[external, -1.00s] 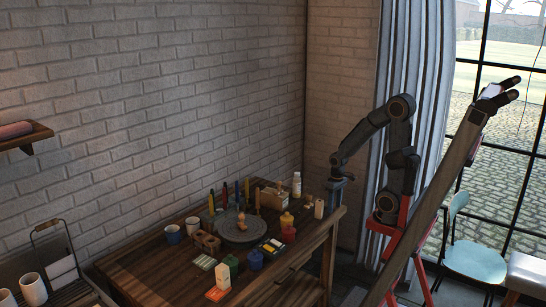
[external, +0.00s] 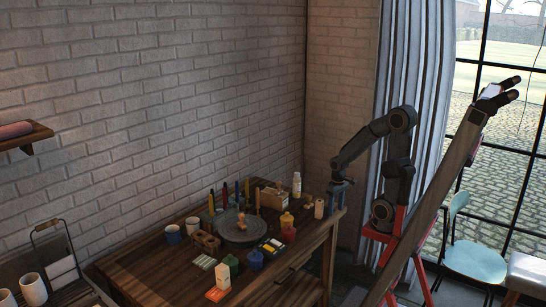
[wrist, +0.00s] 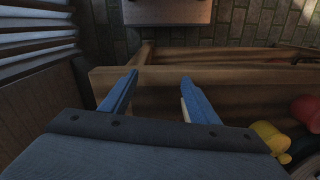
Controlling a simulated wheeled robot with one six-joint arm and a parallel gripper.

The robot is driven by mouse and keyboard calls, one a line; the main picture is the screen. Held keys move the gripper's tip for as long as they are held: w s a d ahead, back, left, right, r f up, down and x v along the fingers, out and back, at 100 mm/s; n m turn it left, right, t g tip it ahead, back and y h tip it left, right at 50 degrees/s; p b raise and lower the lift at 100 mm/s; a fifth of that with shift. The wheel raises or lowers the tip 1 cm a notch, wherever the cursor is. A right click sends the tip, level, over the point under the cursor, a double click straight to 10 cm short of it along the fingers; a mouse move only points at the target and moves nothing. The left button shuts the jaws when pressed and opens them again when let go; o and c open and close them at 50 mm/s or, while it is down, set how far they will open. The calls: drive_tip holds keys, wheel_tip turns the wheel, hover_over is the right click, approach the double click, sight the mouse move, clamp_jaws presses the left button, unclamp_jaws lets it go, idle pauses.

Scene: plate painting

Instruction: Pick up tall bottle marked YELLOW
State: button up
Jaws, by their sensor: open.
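No label reading YELLOW is legible. A white bottle (external: 296,185) stands upright at the back right of the table. A short yellow container (external: 286,219) stands by a red one (external: 289,233) near the right side. Thin coloured upright items, including a yellow-orange one (external: 258,200), stand around a round grey disc (external: 235,236). My gripper (external: 338,205) is at the table's right end, right of these things. In the wrist view my blue gripper fingers (wrist: 158,84) are spread with nothing between them, over the table's edge. A yellow object (wrist: 270,138) and a red one (wrist: 305,108) show at right there.
The wooden table (external: 150,262) has bare room at its left front. Green (external: 233,266) and blue (external: 255,261) containers, a small carton (external: 222,277), cups (external: 173,234) and a wooden box (external: 270,197) crowd it. A pale cylinder (external: 319,209) stands close to my gripper. A brick wall is behind.

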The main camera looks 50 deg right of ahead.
wheel_tip(320, 180, up, 8)
drive_tip(key=w+a+m+g+y+p, duration=0.1)
drive_tip(key=p, duration=0.8)
wheel_tip(320, 180, up, 6)
drive_tip(key=n+t+h+p, duration=0.1)
drive_tip(key=n+p, duration=0.9)
drive_tip(key=n, duration=1)
hover_over(297, 181)
drive_tip(key=d, duration=0.2)
drive_tip(key=shift+w+f, duration=0.15)
drive_tip(key=shift+w, duration=0.05)
drive_tip(key=shift+w+f+n, duration=0.25)
drive_tip(key=shift+w+n, duration=0.1)
drive_tip(key=shift+n, duration=0.15)
drive_tip(key=shift+w+f+n+p, duration=0.25)
drive_tip(key=shift+f+n+p, duration=0.05)
drive_tip(key=shift+f, duration=0.1)
drive_tip(key=shift+s+f+p, duration=0.15)
drive_tip(key=shift+f+p, duration=1.5)
drive_tip(key=shift+f, duration=2.05)
drive_tip(key=shift+c, duration=0.3)
